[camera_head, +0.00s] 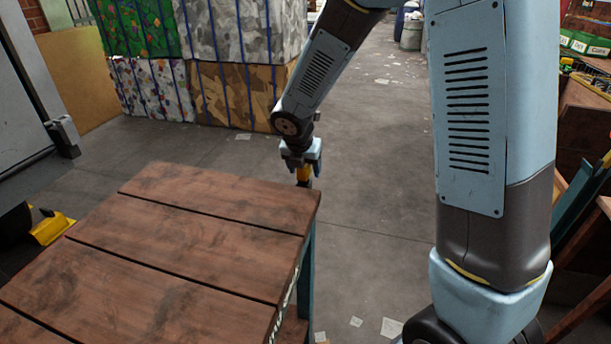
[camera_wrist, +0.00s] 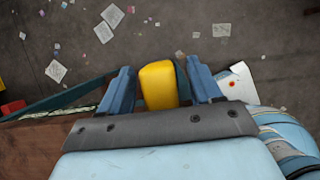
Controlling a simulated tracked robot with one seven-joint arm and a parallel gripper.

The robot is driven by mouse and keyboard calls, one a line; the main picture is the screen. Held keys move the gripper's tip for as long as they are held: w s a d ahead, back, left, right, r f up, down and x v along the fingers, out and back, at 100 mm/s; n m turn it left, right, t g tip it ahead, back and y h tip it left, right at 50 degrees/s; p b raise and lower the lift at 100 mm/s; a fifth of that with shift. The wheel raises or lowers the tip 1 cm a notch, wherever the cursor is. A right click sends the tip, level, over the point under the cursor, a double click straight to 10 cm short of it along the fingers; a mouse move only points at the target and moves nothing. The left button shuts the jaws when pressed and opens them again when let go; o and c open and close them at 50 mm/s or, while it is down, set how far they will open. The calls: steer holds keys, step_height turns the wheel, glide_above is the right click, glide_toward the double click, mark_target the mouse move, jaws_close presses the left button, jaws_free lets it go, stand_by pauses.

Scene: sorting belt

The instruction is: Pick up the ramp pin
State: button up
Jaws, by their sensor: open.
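A yellow, rounded block (camera_wrist: 158,86), which looks like the ramp pin, stands between the two blue fingers of my gripper (camera_wrist: 162,78) in the wrist view. The fingers are open, one on each side of it, with a narrow gap to each. In the head view the yellow piece (camera_head: 303,174) shows just under my gripper (camera_head: 302,158), at the far right corner of the wooden table. The lower part of the yellow piece is hidden, and I cannot tell what it sits in.
The wooden plank table (camera_head: 190,235) has a bare top and a teal frame. Strapped bales (camera_head: 225,95) stand behind it. A yellow object (camera_head: 52,228) lies left of the table. The grey floor (camera_head: 370,215) to the right is open, with scattered paper scraps.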

steer(key=shift+f, duration=0.1)
jaws_close()
stand_by(0.6)
